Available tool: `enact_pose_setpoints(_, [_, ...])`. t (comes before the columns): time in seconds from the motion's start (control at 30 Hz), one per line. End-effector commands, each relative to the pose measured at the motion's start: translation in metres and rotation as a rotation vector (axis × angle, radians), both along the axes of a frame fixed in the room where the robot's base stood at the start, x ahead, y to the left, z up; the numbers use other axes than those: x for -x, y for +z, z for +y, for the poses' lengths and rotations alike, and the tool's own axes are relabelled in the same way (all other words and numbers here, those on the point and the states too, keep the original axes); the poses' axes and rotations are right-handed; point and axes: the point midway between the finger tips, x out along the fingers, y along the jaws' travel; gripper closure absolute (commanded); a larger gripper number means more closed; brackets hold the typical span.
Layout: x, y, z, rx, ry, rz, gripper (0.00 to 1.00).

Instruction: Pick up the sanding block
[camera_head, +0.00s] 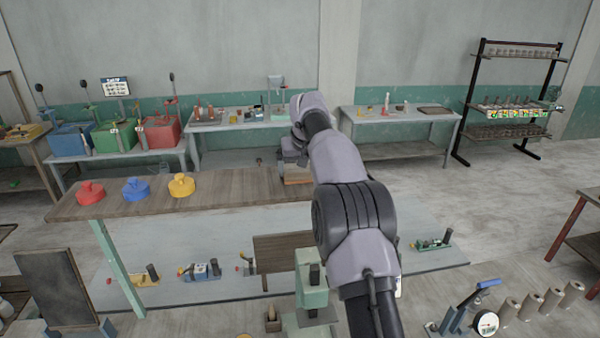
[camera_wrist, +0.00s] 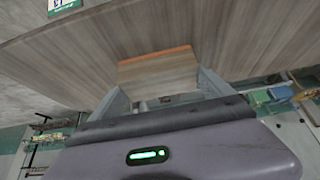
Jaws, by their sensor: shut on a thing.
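The sanding block, a pale wooden block with an orange edge, is between my gripper's fingers in the wrist view (camera_wrist: 157,74). My gripper (camera_wrist: 161,86) is shut on it, with one finger on each side. In the head view the block (camera_head: 298,175) shows partly below my gripper (camera_head: 294,158), at the right end of the brown wooden table (camera_head: 235,184). My arm hides part of that end. I cannot tell whether the block touches the tabletop or is just above it.
Red (camera_head: 90,193), blue (camera_head: 137,189) and yellow (camera_head: 182,185) knobbed lids stand on the table's left half. The tabletop between them and my gripper is clear. Grey benches (camera_head: 225,126) stand behind, and a dark rack (camera_head: 510,90) at the back right.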

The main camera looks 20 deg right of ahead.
Motion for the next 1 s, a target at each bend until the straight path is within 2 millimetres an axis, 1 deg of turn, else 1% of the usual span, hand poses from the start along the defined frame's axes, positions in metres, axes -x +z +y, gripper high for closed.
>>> enact_pose_setpoints(0.07, [0.0,0.0,0.0,0.0,0.0,0.001,0.52])
enact_pose_setpoints(0.17, [0.0,0.007,0.0,0.0,-0.001,-0.001,0.52])
enact_pose_setpoints(0.27, [0.0,0.021,0.0,0.0,0.0,-0.002,0.52])
enact_pose_setpoints(0.37, [0.0,0.039,0.0,0.0,-0.001,-0.001,0.52])
enact_pose_setpoints(0.43, [0.005,0.033,0.012,0.001,0.002,-0.002,0.52])
enact_pose_setpoints(0.5, [0.012,0.031,0.026,0.0,0.002,-0.001,0.52])
enact_pose_setpoints(0.57, [0.018,0.033,0.038,0.0,0.002,-0.001,0.52])
enact_pose_setpoints(0.8, [0.046,0.04,0.096,0.0,0.004,0.0,0.52])
enact_pose_setpoints(0.9, [0.056,0.044,0.117,0.0,0.004,0.0,0.52])
enact_pose_setpoints(1.0, [0.063,0.047,0.131,0.0,0.002,0.0,0.52])
